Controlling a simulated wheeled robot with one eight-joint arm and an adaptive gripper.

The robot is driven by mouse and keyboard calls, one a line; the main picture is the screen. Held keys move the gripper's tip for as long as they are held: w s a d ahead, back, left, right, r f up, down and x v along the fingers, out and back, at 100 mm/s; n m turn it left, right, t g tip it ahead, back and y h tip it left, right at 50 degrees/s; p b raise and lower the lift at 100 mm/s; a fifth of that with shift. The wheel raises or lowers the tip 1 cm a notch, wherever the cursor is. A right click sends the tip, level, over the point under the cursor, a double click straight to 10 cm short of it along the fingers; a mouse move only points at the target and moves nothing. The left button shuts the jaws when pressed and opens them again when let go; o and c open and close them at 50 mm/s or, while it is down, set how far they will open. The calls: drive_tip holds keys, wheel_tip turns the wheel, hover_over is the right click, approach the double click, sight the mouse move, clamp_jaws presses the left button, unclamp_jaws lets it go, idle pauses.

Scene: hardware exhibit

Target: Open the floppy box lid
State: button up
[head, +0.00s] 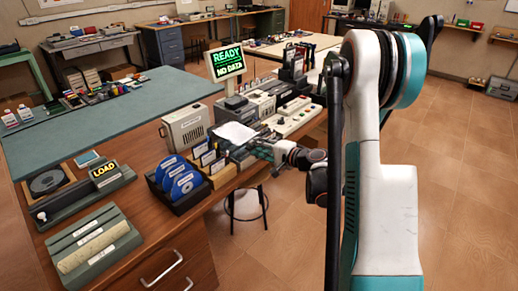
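A dark box (176,205) near the desk's front edge holds several blue discs with pale labels. Beside it on the right is a tan box (222,178) with several upright dark cards with light labels. I cannot tell which is the floppy box, and no lid shows clearly on either. My gripper (256,148) reaches in from the right, low over the desk edge, to the right of the tan box. It is small and blends with dark items behind it, so its fingers and any contact cannot be made out.
A beige unit (186,127), a white sheet (234,133) and a button panel (292,117) stand behind. A lit READY sign (225,61) rises above them. A LOAD device (92,185) is at left. A stool (245,204) stands below the desk edge. Floor at right is clear.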

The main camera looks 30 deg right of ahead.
clamp_jaws()
